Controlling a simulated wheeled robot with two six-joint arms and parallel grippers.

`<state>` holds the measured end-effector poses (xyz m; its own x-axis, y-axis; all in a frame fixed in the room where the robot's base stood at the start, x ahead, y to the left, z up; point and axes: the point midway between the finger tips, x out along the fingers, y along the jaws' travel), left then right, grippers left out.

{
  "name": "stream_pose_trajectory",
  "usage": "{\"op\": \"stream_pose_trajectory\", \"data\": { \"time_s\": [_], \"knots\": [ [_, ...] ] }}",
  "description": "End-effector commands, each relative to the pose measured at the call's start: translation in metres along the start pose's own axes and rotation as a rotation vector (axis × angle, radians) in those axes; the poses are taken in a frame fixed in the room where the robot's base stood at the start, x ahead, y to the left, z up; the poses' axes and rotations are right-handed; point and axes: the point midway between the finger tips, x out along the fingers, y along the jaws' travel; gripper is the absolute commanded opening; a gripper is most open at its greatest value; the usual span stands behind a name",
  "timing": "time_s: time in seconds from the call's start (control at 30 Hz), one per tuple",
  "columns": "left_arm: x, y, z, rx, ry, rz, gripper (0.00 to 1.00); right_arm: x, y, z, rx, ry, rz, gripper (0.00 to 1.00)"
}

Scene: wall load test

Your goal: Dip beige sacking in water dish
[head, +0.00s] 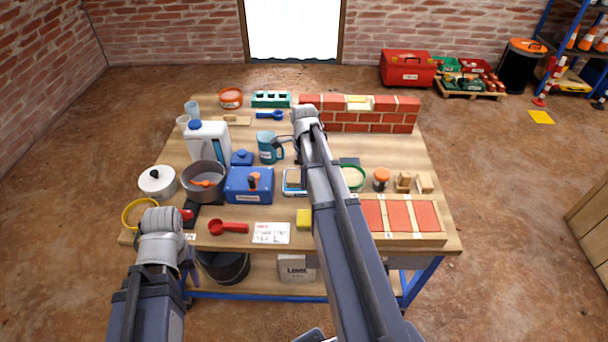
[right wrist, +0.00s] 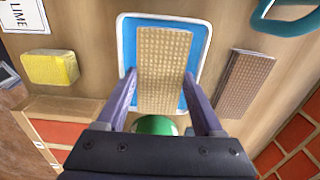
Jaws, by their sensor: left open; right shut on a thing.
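The beige sacking (right wrist: 164,60) is a woven, block-like piece held between the fingers of my right gripper (right wrist: 162,88). It lies across the middle of the water dish (right wrist: 198,42), a blue tray with a white rim, in the right wrist view. In the head view the dish (head: 289,190) sits near the table's middle, with the sacking (head: 294,176) over it. I cannot tell whether the sacking touches the water. My left gripper (head: 166,212) is open at the table's front left corner, its fingers mostly hidden by its wrist.
A brown-grey textured block (right wrist: 243,82) lies right of the dish. A yellow sponge (right wrist: 50,68) lies to its left. A blue box (head: 247,187) stands beside the dish. A green ring (head: 354,178) and brick panel (head: 400,216) are close by. A brick wall (head: 370,115) stands at the back.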

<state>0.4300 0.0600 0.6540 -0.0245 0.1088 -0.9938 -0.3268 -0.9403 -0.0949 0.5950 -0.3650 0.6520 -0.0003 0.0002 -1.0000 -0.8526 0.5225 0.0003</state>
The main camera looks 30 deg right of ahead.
Motion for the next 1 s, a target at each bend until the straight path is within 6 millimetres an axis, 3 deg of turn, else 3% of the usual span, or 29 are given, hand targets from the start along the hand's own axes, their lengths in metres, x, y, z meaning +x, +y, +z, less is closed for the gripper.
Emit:
{"op": "stream_pose_trajectory", "data": {
  "time_s": [1.0],
  "knots": [
    [0.0087,0.0008,-0.0005,0.000,0.000,0.000,0.50,0.0088,0.0000,0.0000,0.000,0.000,0.000,0.24]
  ]
}}
